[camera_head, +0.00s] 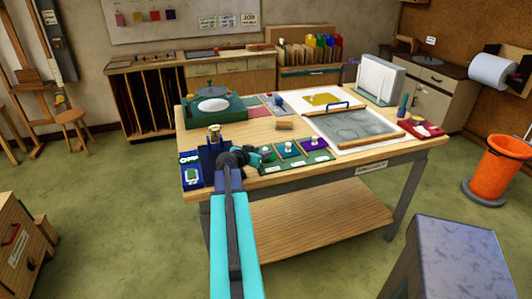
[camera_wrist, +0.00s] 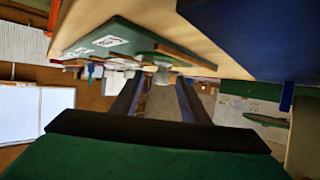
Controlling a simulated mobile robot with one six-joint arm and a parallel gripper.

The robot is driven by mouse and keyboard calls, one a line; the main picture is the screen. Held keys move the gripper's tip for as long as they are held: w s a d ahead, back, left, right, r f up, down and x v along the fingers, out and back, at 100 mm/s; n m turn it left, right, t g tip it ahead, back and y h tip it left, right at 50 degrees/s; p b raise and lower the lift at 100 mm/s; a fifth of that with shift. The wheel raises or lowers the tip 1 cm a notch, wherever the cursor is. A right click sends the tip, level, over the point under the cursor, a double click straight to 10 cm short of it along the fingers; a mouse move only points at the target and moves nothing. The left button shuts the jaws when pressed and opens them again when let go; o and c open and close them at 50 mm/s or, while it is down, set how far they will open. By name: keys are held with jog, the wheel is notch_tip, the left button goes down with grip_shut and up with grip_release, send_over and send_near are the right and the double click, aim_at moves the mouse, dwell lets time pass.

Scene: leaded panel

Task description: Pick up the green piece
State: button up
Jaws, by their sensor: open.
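A blue square (camera_head: 290,151) and a purple square (camera_head: 314,145), each with a pale knob, sit to the right. A dark blue stand (camera_head: 211,153) is close on the left. A wooden block (camera_head: 284,125) and a glass panel (camera_head: 352,124) lie behind.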

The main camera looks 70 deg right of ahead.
aim_at(265, 150)
jog(key=shift+d+f+p, duration=0.15)
jog(key=shift+d+p, duration=0.35)
jog(key=shift+d, duration=0.35)
jog(key=shift+p+x, duration=0.35)
jog(key=shift+x, duration=0.75)
jog(key=shift+a+f, duration=0.1)
jog(key=shift+c, duration=0.5)
jog(key=c, duration=0.9)
